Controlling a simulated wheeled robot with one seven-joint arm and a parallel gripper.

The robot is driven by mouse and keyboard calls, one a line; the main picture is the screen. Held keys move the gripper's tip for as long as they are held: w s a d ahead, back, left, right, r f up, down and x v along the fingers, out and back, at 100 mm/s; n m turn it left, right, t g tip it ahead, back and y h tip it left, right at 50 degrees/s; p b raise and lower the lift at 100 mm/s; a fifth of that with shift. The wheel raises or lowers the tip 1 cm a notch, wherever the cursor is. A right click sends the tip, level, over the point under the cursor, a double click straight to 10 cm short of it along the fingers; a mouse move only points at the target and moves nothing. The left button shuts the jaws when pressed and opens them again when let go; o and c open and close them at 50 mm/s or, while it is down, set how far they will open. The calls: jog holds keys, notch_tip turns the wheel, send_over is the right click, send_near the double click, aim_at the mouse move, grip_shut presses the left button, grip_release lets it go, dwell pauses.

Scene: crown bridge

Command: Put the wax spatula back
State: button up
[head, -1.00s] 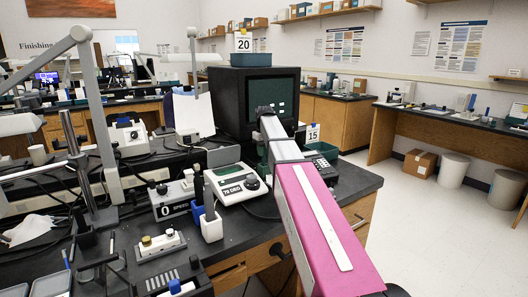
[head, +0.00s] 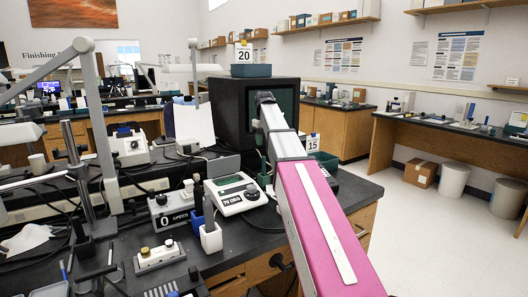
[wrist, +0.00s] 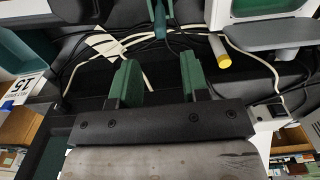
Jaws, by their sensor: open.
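My gripper (wrist: 158,72) shows in the wrist view with its two green fingers apart and nothing seen between them. In the head view my arm reaches over the bench in front of the black box-shaped unit, and the gripper is mostly hidden behind it. I cannot pick out the wax spatula with certainty. A slim teal handle-like thing (wrist: 160,22) stands at the top middle of the wrist view, beyond the fingertips and apart from them.
A heater unit reading 79 DEG (head: 237,196) and a speed box (head: 170,213) stand near the holder. The black box-shaped unit (head: 228,115) is behind my arm. Loose white cables (wrist: 250,55) and a yellow-ended rod (wrist: 220,52) lie beyond the fingers. Open floor is at right.

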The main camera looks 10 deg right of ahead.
jog(key=shift+r, duration=1.15)
dwell(1.5)
